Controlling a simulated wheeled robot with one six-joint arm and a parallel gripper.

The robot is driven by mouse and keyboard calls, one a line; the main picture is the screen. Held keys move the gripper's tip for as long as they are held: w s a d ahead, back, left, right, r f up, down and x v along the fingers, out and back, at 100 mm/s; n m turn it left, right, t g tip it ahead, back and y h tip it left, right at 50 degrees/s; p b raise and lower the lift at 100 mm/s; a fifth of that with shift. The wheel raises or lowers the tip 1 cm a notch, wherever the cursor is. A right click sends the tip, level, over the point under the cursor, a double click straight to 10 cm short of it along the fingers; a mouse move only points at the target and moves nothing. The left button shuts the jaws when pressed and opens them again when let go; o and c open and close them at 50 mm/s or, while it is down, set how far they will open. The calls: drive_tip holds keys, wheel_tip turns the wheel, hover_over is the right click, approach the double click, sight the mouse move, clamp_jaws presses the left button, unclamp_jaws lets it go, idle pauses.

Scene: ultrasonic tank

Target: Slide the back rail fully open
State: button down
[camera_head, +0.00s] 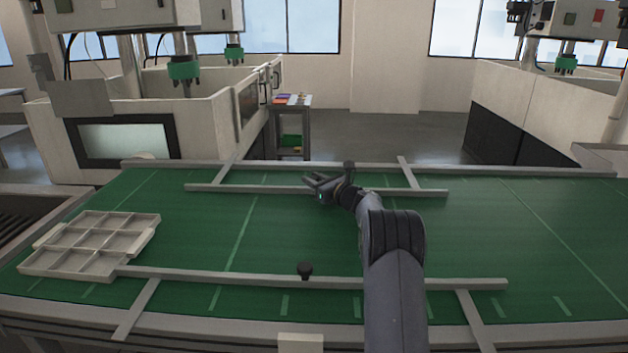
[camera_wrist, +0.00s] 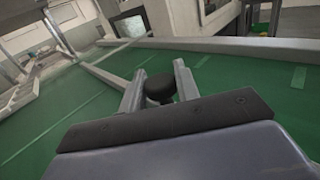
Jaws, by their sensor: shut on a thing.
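The back rail (camera_head: 250,188) is a long pale bar lying lengthwise over the far part of the green belt (camera_head: 190,225). Two short cross arms join it to the belt's far edge. My gripper (camera_head: 315,188) is at the middle of this rail, its fingers pointing left. In the wrist view, a round black knob (camera_wrist: 160,88) sits between the two fingers of my gripper (camera_wrist: 158,80), which is shut on it. In the head view the knob is hard to make out among the dark fingers.
A front rail (camera_head: 220,276) with its own black knob (camera_head: 304,270) lies along the near side of the belt. A pale compartment tray (camera_head: 90,245) sits at the left, touching the front rail's left end. Belt between the rails is clear left of my arm.

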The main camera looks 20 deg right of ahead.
drive_tip(key=w+p, duration=0.1)
drive_tip(key=w+d+p, duration=0.1)
drive_tip(key=w, duration=0.1)
drive_tip(key=shift+d+r, duration=0.15)
drive_tip(key=shift+w, duration=0.15)
drive_tip(key=shift+r, duration=0.1)
drive_tip(key=c, duration=1.5)
unclamp_jaws()
drive_tip(key=shift+d, duration=0.1)
drive_tip(key=o, duration=0.3)
drive_tip(key=shift+w, duration=0.15)
drive_tip(key=shift+o, duration=0.4)
drive_tip(key=shift+f, duration=0.2)
drive_tip(key=b+v, duration=0.2)
drive_tip(key=v, duration=0.9)
